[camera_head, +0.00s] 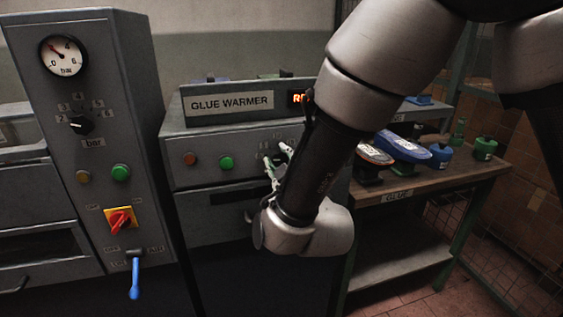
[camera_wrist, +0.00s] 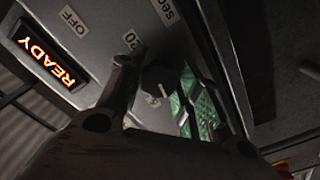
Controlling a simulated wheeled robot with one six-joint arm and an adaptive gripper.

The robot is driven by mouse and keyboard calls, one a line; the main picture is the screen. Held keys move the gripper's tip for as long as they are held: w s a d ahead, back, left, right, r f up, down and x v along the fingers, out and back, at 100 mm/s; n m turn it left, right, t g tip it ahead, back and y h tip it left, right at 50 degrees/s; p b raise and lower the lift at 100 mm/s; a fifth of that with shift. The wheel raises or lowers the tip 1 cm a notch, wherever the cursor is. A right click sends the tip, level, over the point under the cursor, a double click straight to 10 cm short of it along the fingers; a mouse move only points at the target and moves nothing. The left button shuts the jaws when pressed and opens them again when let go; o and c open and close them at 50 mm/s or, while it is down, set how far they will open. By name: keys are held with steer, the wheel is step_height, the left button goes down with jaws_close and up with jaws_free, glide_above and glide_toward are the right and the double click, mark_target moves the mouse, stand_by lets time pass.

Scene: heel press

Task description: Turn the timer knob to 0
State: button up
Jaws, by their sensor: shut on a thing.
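The timer knob (camera_wrist: 157,78) is a dark round knob with a pale pointer mark, on a grey panel with labels "20" and "sec" beside it in the wrist view. My gripper (camera_wrist: 154,84) is shut on the knob, with one finger on its left and the green-padded finger on its right. The scale is partly covered, so I cannot tell which number the pointer is at.
A lit "READY" display (camera_wrist: 48,62) and an "OFF" label are close by. To the left stands a press cabinet (camera_head: 55,160) with a gauge, a bar knob, a red switch (camera_head: 120,219) and a blue lever (camera_head: 134,278). A bench (camera_head: 440,187) with shoes and jars is right.

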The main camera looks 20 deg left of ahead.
stand_by(0.3)
steer(key=o, duration=1)
steer(key=shift+o, duration=0.2)
steer(key=v, duration=1.2)
steer(key=shift+f, duration=0.1)
